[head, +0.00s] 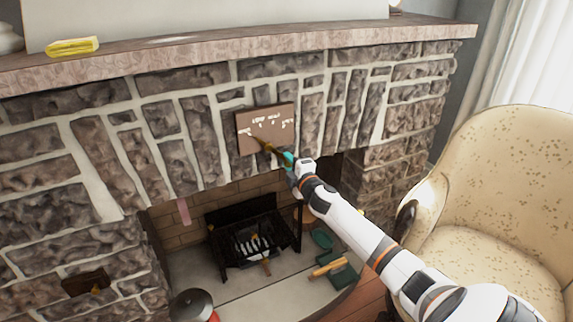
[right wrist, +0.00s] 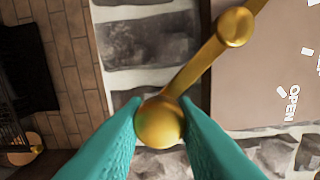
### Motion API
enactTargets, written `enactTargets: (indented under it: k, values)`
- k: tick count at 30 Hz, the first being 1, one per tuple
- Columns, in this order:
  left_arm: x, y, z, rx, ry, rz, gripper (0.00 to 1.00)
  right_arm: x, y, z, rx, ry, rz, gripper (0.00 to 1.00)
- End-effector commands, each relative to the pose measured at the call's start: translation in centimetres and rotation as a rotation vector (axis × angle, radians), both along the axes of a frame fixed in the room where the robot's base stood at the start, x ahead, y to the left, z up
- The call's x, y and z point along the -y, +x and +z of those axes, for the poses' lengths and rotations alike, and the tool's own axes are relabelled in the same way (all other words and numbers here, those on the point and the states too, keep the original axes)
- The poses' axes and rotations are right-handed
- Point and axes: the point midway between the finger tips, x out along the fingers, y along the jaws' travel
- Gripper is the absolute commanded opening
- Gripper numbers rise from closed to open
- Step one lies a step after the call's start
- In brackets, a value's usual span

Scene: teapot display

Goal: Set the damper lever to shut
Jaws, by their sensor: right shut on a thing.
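The damper lever (head: 268,146) is a gold bar on a brown plate (head: 250,121) with white lettering, set in the stone above the fireplace opening. In the right wrist view the lever (right wrist: 203,68) runs from a round gold boss on the plate (right wrist: 245,85) to a ball knob (right wrist: 160,120). The word OPEN shows on the plate there; the other lettering is cut off or too small to read. My right gripper (head: 284,157) has its teal fingers shut on the ball knob, one on each side, also in the right wrist view (right wrist: 160,130). My left gripper is out of view.
A stone mantel (head: 200,50) runs above, with a yellow object (head: 73,46) on it. A black grate (head: 253,243) stands in the firebox below. A cream armchair (head: 510,165) is at the right. Green and wooden items lie on the hearth.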

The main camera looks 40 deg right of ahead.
Motion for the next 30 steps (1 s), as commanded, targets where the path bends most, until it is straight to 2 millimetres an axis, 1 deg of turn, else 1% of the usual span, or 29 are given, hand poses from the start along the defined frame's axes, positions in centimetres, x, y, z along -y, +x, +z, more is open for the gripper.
enactTargets:
  k: [1, 7, 21, 22, 24, 25, 30]
  values:
    - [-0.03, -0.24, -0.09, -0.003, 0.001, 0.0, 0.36, -0.45, 0.09, 0.18, -0.002, -0.02, 0.014, 0.0]
    - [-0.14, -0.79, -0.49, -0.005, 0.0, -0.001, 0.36, -0.29, 0.03, 0.26, -0.013, -0.063, 0.015, 0.0]
    - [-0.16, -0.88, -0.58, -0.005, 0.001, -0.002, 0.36, -0.23, 0.0, 0.23, -0.016, -0.073, 0.014, 0.0]
    - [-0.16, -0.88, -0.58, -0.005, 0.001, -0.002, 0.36, -0.22, 0.0, 0.23, -0.016, -0.073, 0.014, 0.3]
    - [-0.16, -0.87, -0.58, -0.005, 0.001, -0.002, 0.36, -0.15, -0.02, 0.22, -0.016, -0.072, 0.012, 0.41]
    - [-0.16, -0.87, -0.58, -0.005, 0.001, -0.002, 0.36, -0.12, -0.01, 0.23, -0.016, -0.071, 0.011, 0.44]
    - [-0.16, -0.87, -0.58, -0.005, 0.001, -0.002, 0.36, 0.06, -0.05, 0.24, -0.017, -0.07, 0.007, 0.44]
